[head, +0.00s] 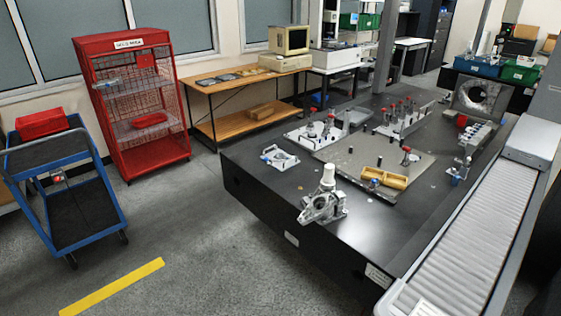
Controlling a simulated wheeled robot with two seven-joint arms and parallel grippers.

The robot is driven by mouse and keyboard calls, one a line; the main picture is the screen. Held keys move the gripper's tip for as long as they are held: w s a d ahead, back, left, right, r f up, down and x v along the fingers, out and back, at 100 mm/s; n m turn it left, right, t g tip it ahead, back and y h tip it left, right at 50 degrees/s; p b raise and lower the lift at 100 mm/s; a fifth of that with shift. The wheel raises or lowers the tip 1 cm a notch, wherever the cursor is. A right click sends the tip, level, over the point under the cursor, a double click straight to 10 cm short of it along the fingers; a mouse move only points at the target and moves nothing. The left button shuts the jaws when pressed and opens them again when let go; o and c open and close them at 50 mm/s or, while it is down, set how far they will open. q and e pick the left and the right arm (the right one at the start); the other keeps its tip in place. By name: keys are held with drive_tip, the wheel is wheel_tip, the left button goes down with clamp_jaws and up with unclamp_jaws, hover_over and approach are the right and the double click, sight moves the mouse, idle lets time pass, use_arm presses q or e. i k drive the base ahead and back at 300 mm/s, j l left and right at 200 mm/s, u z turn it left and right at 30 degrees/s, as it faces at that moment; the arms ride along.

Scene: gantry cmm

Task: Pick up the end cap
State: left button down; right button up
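No part in the head view can be told for certain as the end cap. A grey cast metal part with round openings (322,206) sits at the near corner of the black table. A small light-grey frame-like part (280,157) lies on the table's left side. A large grey casting with a round bore (481,98) stands at the table's far right. Neither of my grippers is in view, and nothing is seen held.
The black granite table (384,232) carries a metal plate (408,167) with fixtures and a yellow block (385,178). A roller conveyor (467,246) runs along its right side. A red cage (131,104) and blue cart (70,191) stand left.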

sight(279, 157)
drive_tip(key=i+j+z, duration=0.15)
drive_tip(key=i+j, duration=0.25)
drive_tip(key=i+j+z, duration=0.1)
drive_tip(key=i+j, duration=0.25)
drive_tip(key=j, duration=0.15)
drive_tip(key=i+j+z, duration=0.15)
drive_tip(key=i+j, duration=0.2)
drive_tip(key=j, duration=0.15)
